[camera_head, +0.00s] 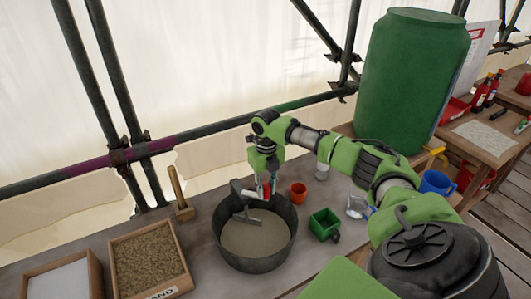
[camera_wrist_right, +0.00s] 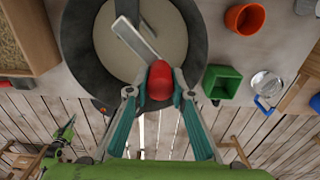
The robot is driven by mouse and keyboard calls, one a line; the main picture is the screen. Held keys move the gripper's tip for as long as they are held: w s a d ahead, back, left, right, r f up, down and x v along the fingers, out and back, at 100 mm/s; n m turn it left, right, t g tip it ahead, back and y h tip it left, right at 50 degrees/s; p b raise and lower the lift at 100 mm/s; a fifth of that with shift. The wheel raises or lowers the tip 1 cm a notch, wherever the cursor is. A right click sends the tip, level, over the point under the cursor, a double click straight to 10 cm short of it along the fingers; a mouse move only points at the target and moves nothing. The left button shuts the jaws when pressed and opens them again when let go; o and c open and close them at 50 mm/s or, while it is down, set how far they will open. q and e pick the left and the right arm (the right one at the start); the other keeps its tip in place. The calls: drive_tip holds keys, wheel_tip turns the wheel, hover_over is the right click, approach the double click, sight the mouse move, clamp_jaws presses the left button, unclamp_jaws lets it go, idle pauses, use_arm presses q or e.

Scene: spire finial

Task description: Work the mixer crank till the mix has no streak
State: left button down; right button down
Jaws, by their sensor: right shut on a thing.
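The dark mixing tub (camera_head: 222,244) stands on the bench; it also fills the top of the right wrist view (camera_wrist_right: 88,62). The grey-beige mix (camera_head: 262,238) in it looks even, and I make out no clear streak. A grey metal crank (camera_head: 240,204) reaches over the tub, its flat bar (camera_wrist_right: 135,40) crossing the mix. My right gripper (camera_wrist_right: 160,92) is shut on the crank's red knob (camera_wrist_right: 160,78), above the tub's near side in the wrist view. The knob (camera_head: 267,190) is partly covered by the fingers in the head view. My left gripper is not seen.
A wooden tray of sand (camera_head: 148,266) and a wood-handled tool (camera_head: 179,190) are left of the tub. An orange cup (camera_head: 298,191), a green square container (camera_head: 324,222) and a glass (camera_head: 357,206) stand right. A large green barrel (camera_head: 410,80) stands behind my right arm.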

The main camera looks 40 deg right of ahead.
drive_tip(key=shift+d, duration=0.1)
idle(0.3)
drive_tip(key=c, duration=1.8)
unclamp_jaws()
drive_tip(key=shift+o, duration=0.2)
wheel_tip(320, 180, up, 12)
